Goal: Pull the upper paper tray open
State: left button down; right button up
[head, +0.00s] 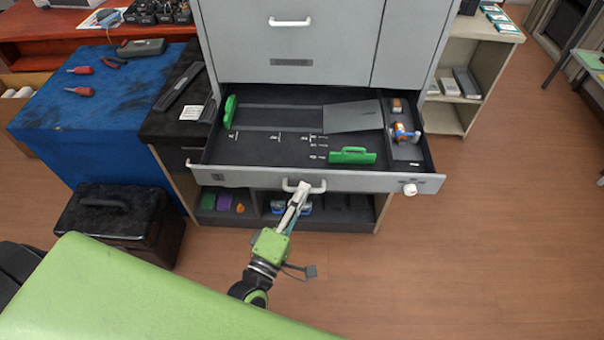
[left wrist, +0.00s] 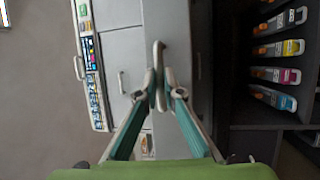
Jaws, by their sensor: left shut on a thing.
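A grey paper tray (head: 300,181) stands pulled out from the large grey printer cabinet (head: 318,55). Its inside shows, with a dark floor, white size marks and two green paper guides (head: 352,156). My left gripper (head: 304,188) is at the tray's front handle (head: 290,183). In the left wrist view the gripper (left wrist: 161,88) has its two fingertips closed around the handle bar (left wrist: 158,58). The fingers hide part of the handle. My right gripper is in neither view.
A dark open shelf (head: 340,218) lies below the tray; several toner cartridges (left wrist: 277,75) show there in the left wrist view. A blue-covered table (head: 90,115) and a black case (head: 118,215) stand at left. The wooden floor at right is clear.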

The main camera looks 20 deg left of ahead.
pick_arm(q)
jog(key=s+d, duration=0.3)
jog(key=s, duration=0.8)
jog(key=shift+s+d+p, duration=0.15)
jog(key=shift+s+p, duration=0.05)
jog(key=shift+p, duration=0.1)
jog(key=c, duration=2.2)
grip_release()
jog(key=shift+o, duration=0.2)
jog(key=s+a+f, duration=0.1)
jog(key=s+f, duration=0.1)
jog(key=s, duration=0.9)
jog(key=shift+s+a, duration=0.2)
jog(key=shift+s, duration=0.2)
